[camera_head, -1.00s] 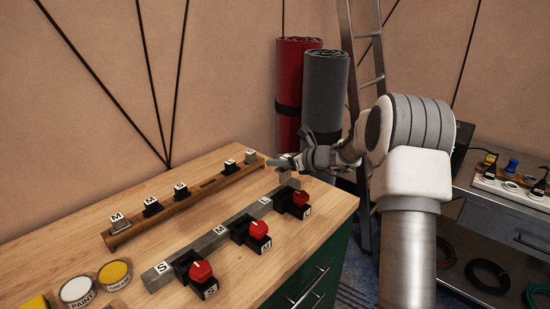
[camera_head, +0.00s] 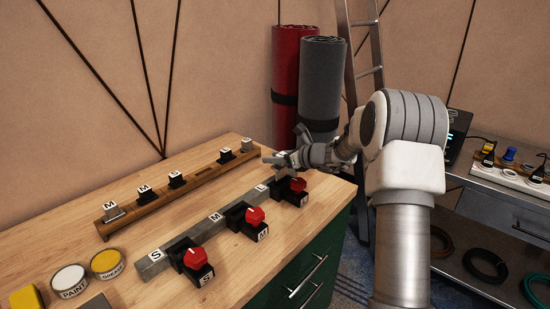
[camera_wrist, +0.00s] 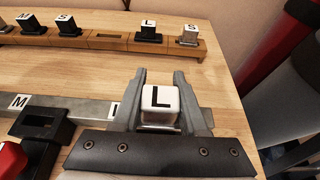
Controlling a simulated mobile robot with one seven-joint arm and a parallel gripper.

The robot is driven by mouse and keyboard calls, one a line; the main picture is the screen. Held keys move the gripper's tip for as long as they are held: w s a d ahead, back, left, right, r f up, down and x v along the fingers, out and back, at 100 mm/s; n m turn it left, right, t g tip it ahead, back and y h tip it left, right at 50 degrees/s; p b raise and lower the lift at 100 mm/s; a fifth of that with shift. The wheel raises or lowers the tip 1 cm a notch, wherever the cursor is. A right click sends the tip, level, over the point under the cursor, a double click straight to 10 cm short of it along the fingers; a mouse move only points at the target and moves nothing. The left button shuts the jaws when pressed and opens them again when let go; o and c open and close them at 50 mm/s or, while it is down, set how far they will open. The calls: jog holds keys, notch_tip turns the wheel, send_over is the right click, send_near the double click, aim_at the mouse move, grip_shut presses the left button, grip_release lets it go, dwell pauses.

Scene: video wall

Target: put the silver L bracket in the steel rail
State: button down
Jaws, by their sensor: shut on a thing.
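My gripper (camera_head: 276,162) is shut on the silver L bracket (camera_wrist: 160,102), which has a white top marked L. In the wrist view the bracket sits between the two fingers (camera_wrist: 160,80). The steel rail (camera_head: 198,235) lies along the bench, with labels S, M and a third one near its right end. My gripper is over that right end. In the wrist view the rail (camera_wrist: 70,106) runs in from the left, and my left finger covers part of a label. The bracket's lower part is hidden, so I cannot tell whether it touches the rail.
A wooden rack (camera_head: 150,207) behind the rail holds several lettered pieces and one empty slot (camera_wrist: 108,37). Black clamps with red knobs (camera_head: 254,215) line the rail's front. Paint and grease tins (camera_head: 70,281) stand at left. Rolled mats (camera_head: 322,90) stand beyond the bench.

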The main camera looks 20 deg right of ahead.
jog(key=shift+f+b, duration=0.35)
dwell(0.8)
jog(key=shift+f+b, duration=0.55)
jog(key=shift+f, duration=0.15)
jog(key=shift+f, duration=0.15)
jog(key=shift+f+b, duration=0.55)
jog(key=shift+f, duration=0.15)
dwell(0.6)
jog(key=shift+f, duration=0.1)
jog(key=shift+c, duration=1.8)
grip_release()
jog(key=o, duration=0.4)
jog(key=shift+s+f, duration=0.1)
jog(key=shift+f, duration=0.05)
jog(key=shift+c, duration=0.2)
